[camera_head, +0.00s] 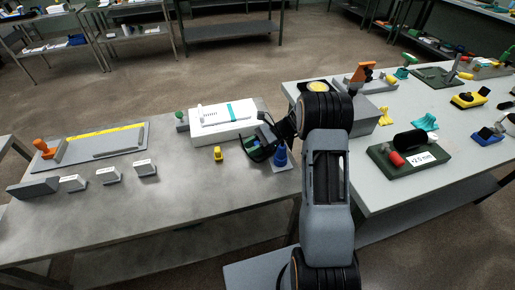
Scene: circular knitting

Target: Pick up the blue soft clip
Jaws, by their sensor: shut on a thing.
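The blue soft clip (280,158) shows as a small blue shape near the right end of the left table, just below my wrist. My gripper (264,151) is low over that table and shut on the clip. The dark fingers and wrist hide part of the clip and the exact contact. I cannot tell whether the clip is clear of the surface below it.
A white box (222,130) with a teal strip stands behind left of my gripper. A yellow clip (218,154) stands nearby. Several small white-topped blocks and a grey tray (101,143) lie farther left. The right table (375,193) holds a dark green gauge block (422,163).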

